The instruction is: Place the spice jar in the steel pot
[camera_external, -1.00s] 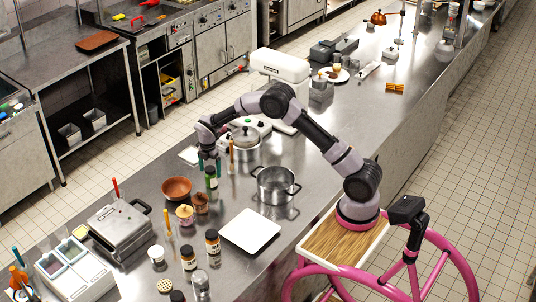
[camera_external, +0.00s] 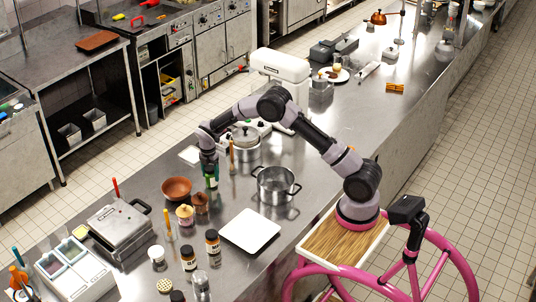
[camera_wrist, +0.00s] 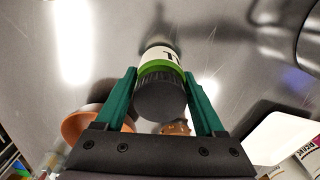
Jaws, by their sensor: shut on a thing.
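The spice jar (camera_wrist: 160,85) has a dark ribbed lid, a green band and a white label. In the external view it shows as a small green-and-white jar (camera_external: 212,181) on the steel counter, partly hidden by the gripper. My gripper (camera_external: 210,170) is around the jar from above; in the wrist view its green fingers (camera_wrist: 162,88) close on both sides of it. I cannot tell whether the jar's base is clear of the counter. The open steel pot (camera_external: 275,187), with two side handles, stands to the right of the jar and looks empty.
A lidded pot (camera_external: 246,150) stands behind and right of the gripper, with an upright orange-handled tool (camera_external: 231,155) close by. A white plate (camera_external: 250,231) lies in front of the open pot.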

